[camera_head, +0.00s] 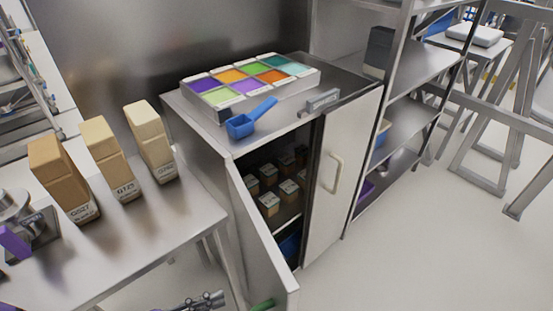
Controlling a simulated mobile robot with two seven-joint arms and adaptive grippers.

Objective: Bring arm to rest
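Part of a dark gripper (205,301) shows at the bottom edge, left of centre, and I take it to be my left one. It is low beside the open cabinet door and cut off by the frame, so whether its fingers are open or shut cannot be told. It is apart from the bags on the table. No other gripper is in view. The metal cabinet (218,140) has its left door (262,240) swung open and its right door (340,165) shut. Small labelled boxes (269,204) stand on the shelf inside.
A tray of coloured compartments (213,108) and a blue scoop (250,118) sit on the cabinet. Three labelled bags (110,160) stand on the left table (140,235), with a metal device (30,225) at its left end. Shelving (410,115) stands right; the floor front right is clear.

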